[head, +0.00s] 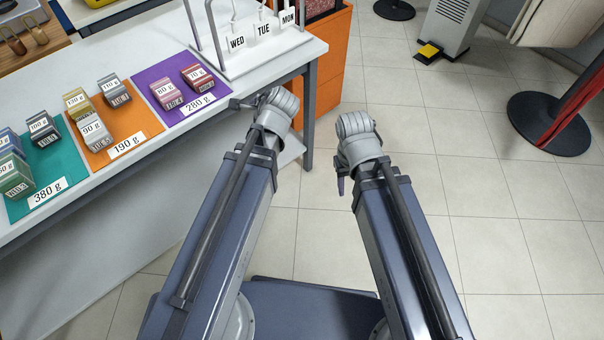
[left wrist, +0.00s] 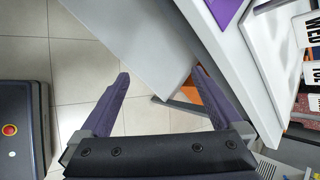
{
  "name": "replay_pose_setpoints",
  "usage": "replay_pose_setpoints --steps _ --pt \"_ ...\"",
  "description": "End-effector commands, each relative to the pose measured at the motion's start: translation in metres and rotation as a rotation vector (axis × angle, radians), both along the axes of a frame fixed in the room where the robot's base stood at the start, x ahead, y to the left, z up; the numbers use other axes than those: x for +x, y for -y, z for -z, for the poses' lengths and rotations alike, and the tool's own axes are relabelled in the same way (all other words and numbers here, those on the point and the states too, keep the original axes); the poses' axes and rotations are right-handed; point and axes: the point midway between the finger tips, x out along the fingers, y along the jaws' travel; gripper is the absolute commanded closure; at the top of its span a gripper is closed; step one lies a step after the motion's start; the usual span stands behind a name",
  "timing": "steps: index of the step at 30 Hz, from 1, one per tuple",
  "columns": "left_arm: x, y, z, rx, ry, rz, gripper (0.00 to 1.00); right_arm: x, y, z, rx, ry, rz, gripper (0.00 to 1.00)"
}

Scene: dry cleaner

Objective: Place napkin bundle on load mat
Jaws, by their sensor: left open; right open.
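Three load mats lie on the white counter: a teal mat (head: 65,165) marked 380 g, an orange mat (head: 140,115) marked 190 g and a purple mat (head: 155,72) marked 280 g. All hold small labelled bundles, such as the red bundle (head: 197,77) and the pink bundle (head: 166,95) on purple. I cannot tell which is the napkin bundle. My left gripper (head: 240,103) is near the counter's right edge, mostly hidden by its wrist; in the left wrist view it is open and empty (left wrist: 165,88). My right gripper (head: 341,183), partly hidden, is over the floor, away from the counter.
A white rack with WED, TUE and MON cards (head: 264,30) stands at the counter's far end. An orange cabinet (head: 325,60) is beyond it. A grey machine (head: 450,30) and a dark round post base (head: 548,123) stand right. The tiled floor between is clear.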

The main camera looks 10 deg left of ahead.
Motion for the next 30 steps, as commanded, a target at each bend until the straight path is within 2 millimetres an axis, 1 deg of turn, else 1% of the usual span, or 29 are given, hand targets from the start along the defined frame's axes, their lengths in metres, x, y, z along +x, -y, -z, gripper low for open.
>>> replay_pose_setpoints --steps 1,2,3,5,6,9,12,15,18,30 --pt "-0.015 0.024 0.011 -0.111 0.011 -0.097 0.0 0.0 0.0 0.0 0.0 0.0 0.0 0.5" --pt "-0.025 0.038 0.017 -0.18 0.014 -0.167 0.0 0.0 0.0 0.0 0.0 0.0 0.0 0.5" --pt "-0.038 0.055 0.025 -0.263 0.013 -0.262 0.0 0.0 0.0 0.0 0.0 0.0 0.0 0.5" --pt "-0.057 0.081 0.035 -0.369 0.003 -0.399 0.0 0.0 0.0 0.0 0.0 0.0 0.0 0.5" --pt "-0.07 0.097 0.039 -0.427 -0.01 -0.485 0.0 0.0 0.0 0.0 0.0 0.0 0.0 0.5" --pt "-0.099 0.129 0.047 -0.53 -0.046 -0.679 0.0 0.0 0.0 0.0 0.0 0.0 0.0 0.5" --pt "-0.121 0.151 0.051 -0.583 -0.08 -0.822 0.0 0.0 0.0 0.0 0.0 0.0 0.0 0.5" --pt "-0.134 0.164 0.052 -0.607 -0.102 -0.909 0.0 0.0 0.0 0.0 0.0 0.0 0.0 0.5" --pt "-0.14 0.17 0.052 -0.616 -0.111 -0.95 0.0 0.0 0.0 0.0 0.0 0.0 0.0 0.5" --pt "-0.14 0.17 0.052 -0.618 -0.11 -0.957 0.0 0.0 0.0 0.0 0.0 0.0 0.0 0.5"
